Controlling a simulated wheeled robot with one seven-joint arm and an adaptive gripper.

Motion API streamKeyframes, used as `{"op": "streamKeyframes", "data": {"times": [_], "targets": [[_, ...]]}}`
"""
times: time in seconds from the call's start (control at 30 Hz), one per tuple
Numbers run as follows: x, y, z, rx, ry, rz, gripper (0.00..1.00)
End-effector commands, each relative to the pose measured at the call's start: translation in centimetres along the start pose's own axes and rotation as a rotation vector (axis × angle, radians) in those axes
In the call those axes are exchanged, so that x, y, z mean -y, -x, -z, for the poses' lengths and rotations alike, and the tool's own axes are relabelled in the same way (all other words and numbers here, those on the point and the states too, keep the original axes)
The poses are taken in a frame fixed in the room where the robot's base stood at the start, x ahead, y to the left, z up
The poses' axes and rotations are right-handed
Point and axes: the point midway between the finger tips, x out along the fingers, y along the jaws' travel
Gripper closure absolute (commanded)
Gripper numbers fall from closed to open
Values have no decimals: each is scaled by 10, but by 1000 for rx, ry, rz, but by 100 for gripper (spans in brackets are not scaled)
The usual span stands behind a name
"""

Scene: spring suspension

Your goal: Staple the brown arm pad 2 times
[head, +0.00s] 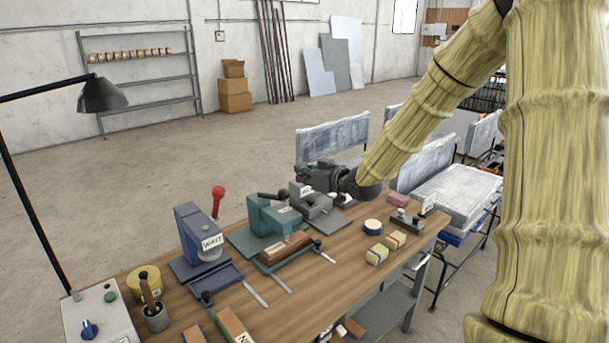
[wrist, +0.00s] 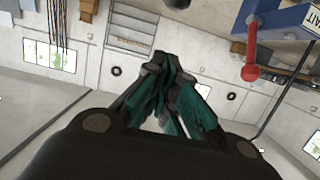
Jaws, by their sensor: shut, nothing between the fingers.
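The brown arm pad (head: 286,247) appears to be the brown block lying on the bed of the green press (head: 272,217), in the middle of the bench. The green press has a dark lever on top and a small label. My gripper (head: 308,174) is above and behind the bench's machines, near the grey press (head: 311,203). It is apart from the pad. In the wrist view, my gripper (wrist: 163,70) has its dark and teal fingers together with nothing between them. The pad does not show in the wrist view.
A blue press (head: 196,232) labelled WAIT, with a red-knobbed lever (head: 218,196), stands to the left. A lamp (head: 101,94) overhangs the left.

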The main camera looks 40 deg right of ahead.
Motion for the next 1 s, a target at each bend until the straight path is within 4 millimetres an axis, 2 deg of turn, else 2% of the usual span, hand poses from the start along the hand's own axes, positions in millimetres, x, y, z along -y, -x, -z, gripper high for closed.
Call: {"op": "streamKeyframes", "data": {"times": [0.67,1.0], "targets": [[0,-73,1,1,1,0,100],[0,-82,-29,1,-1,1,100]]}}
